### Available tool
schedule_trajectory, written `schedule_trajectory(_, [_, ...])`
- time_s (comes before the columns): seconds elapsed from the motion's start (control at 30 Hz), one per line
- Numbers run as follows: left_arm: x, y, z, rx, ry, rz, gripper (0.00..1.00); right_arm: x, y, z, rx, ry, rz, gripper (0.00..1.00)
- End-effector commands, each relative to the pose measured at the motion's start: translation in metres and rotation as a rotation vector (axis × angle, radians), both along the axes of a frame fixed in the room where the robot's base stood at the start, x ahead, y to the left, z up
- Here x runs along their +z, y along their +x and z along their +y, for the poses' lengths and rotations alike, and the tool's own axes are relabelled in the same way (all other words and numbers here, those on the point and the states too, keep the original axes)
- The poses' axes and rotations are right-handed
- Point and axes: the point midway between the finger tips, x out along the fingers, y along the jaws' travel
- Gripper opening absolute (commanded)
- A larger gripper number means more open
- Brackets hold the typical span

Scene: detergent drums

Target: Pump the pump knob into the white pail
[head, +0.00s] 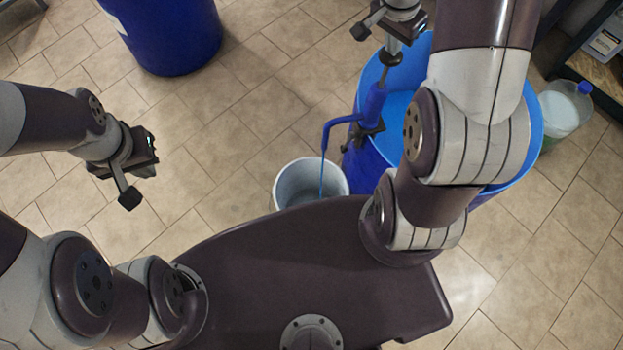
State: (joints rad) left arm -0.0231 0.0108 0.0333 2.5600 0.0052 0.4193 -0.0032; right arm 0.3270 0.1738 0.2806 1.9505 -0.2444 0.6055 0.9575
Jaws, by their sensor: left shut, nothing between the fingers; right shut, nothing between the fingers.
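The blue pump (374,104) stands at the left edge of the blue drum (521,180), its spout pointing left. The white pail (283,182) is on the floor below the spout. A thin blue stream (321,182) runs from the spout down into the pail. My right gripper (390,48) is shut and empty, over the top of the rod; contact with the knob cannot be told. My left gripper (148,165) is shut and empty, left of the pail, over bare floor.
Another blue drum (172,42) stands at the top left. A clear jug with a blue cap (565,108) stands right of the pump's drum, near a shelf (600,70). Open tiled floor lies between the two drums.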

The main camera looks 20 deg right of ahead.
Motion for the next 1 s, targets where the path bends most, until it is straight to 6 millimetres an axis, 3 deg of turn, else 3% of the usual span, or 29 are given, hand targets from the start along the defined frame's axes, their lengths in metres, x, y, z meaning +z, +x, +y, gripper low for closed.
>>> schedule_trajectory(1.0, [-0.054, 0.0, 0.0, 0.0, 0.0, 0.0, 0.0, -0.066, -0.001, 0.0, -0.001, 0.001, 0.005, 0.0])
